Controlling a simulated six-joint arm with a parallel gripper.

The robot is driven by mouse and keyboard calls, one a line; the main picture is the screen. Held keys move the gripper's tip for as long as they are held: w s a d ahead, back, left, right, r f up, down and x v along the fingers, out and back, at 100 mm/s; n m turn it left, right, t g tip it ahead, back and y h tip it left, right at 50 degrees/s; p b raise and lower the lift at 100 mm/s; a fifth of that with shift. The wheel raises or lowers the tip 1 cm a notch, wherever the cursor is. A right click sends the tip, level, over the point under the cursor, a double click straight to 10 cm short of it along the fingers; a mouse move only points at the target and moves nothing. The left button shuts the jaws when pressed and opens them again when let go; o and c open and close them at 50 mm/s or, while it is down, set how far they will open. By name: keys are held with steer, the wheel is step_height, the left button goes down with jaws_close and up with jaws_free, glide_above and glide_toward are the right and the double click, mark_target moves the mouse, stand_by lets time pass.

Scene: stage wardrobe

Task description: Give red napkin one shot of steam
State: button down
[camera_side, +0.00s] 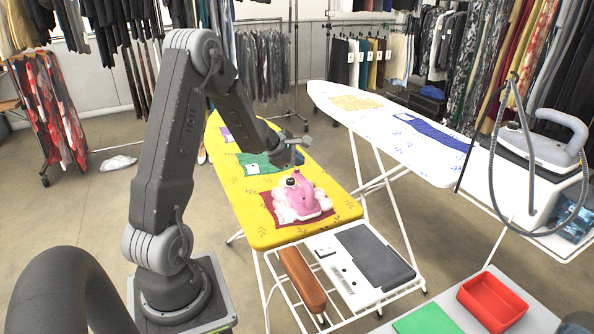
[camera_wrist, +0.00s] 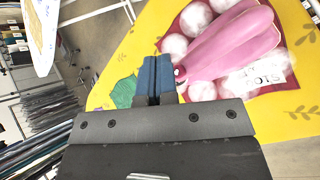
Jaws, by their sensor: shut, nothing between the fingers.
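The red napkin (camera_side: 268,199) lies flat at the near end of the yellow ironing board (camera_side: 262,238). A pink iron (camera_side: 301,197) stands on it, ringed by white steam puffs (camera_side: 284,212) that hide part of the cloth. In the wrist view the pink iron (camera_wrist: 235,42) lies just right of my fingers, with white puffs (camera_wrist: 222,4) around it and a white lettered label partly hidden beneath. My gripper (camera_side: 301,141) is shut and empty, above the board and beyond the iron. Its blue fingers (camera_wrist: 157,72) are together in the wrist view; contact with the iron cannot be told.
A green napkin (camera_side: 257,163) and a purple one (camera_side: 227,134) lie farther along the board. A wire rack (camera_side: 287,246) with a brown roll (camera_side: 302,279) adjoins its near end. A white ironing board (camera_side: 388,119) stands right. A red bin (camera_side: 492,302) is at front right.

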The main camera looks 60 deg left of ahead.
mark_target(297, 171)
steer(key=shift+r, duration=0.2)
steer(key=shift+r, duration=2.45)
